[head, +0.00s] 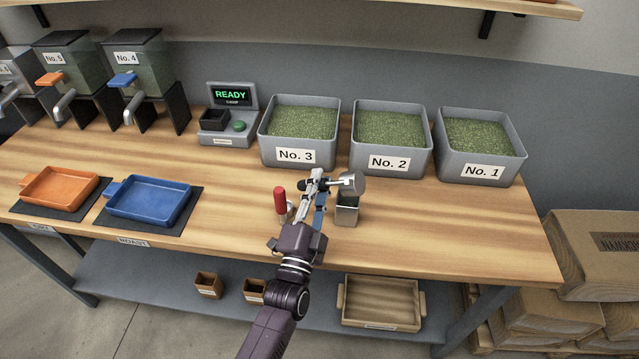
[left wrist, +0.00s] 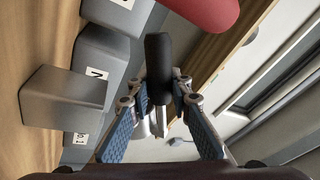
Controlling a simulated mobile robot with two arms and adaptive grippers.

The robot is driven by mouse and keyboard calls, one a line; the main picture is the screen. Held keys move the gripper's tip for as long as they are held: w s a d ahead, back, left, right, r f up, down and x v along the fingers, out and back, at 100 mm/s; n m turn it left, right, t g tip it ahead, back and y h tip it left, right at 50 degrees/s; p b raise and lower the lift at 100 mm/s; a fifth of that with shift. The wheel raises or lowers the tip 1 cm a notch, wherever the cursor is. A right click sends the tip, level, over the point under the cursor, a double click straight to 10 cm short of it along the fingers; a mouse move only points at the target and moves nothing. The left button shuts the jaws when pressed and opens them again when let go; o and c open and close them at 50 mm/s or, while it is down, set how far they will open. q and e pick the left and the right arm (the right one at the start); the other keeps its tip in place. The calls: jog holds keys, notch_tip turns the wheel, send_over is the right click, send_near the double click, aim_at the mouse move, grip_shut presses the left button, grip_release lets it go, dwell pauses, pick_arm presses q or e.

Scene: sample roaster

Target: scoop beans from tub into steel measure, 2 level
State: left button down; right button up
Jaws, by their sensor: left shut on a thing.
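My left gripper (head: 318,188) is shut on the black handle (left wrist: 158,65) of a metal scoop. The scoop's cup (head: 353,183) is just above the steel measure (head: 347,213), on its side or tilted; its contents are not visible. The measure stands on the table, and the cup partly hides its opening; I cannot tell how full it is. In the left wrist view a grey box-like vessel (left wrist: 65,97), seemingly the measure, is at the left. Tubs No. 3 (head: 287,155), No. 2 (head: 362,160) and No. 1 (head: 460,169) hold green beans behind the gripper. My right gripper is out of view.
A red-handled tool (head: 280,201) stands just left of my gripper. An orange tray (head: 62,203) and a blue tray (head: 150,212) lie at the left. A READY display unit (head: 231,120) stands at the back. The table right of the measure is clear.

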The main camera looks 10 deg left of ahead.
pick_arm(q)
jog(key=shift+r, duration=0.15)
dwell(0.3)
jog(key=shift+r+p, duration=1.45)
